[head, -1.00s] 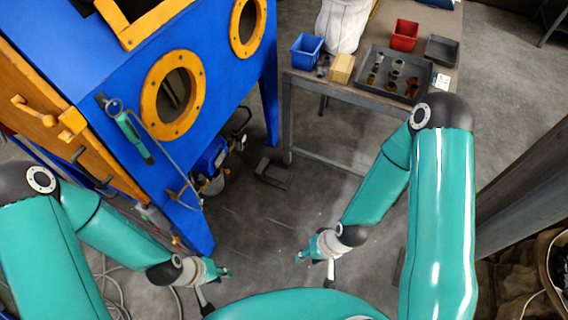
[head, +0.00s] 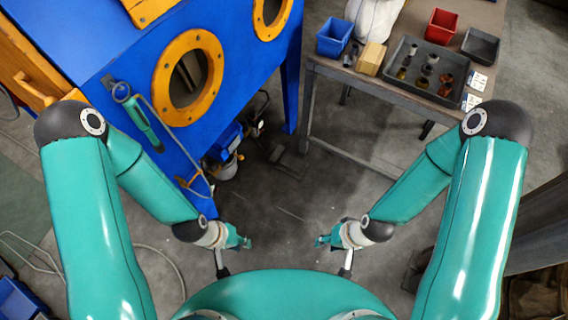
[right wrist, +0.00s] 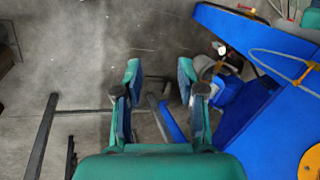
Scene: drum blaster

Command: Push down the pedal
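A flat dark pedal (head: 287,160) lies on the floor between the blue blast cabinet (head: 225,85) and the table. My right gripper (head: 322,241) is in front of my body, well apart from the pedal. In the right wrist view my right gripper (right wrist: 160,82) has its fingers spread with nothing between them. My left gripper (head: 243,242) hangs to the left of it, also apart from the pedal; its fingers are too small to judge.
The table (head: 385,88) at the back right carries a blue bin (head: 334,37), a red bin (head: 441,26) and a tray (head: 402,85) of small parts. Buckets and fittings (head: 226,165) sit beneath the cabinet. The floor between my grippers and the pedal looks clear.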

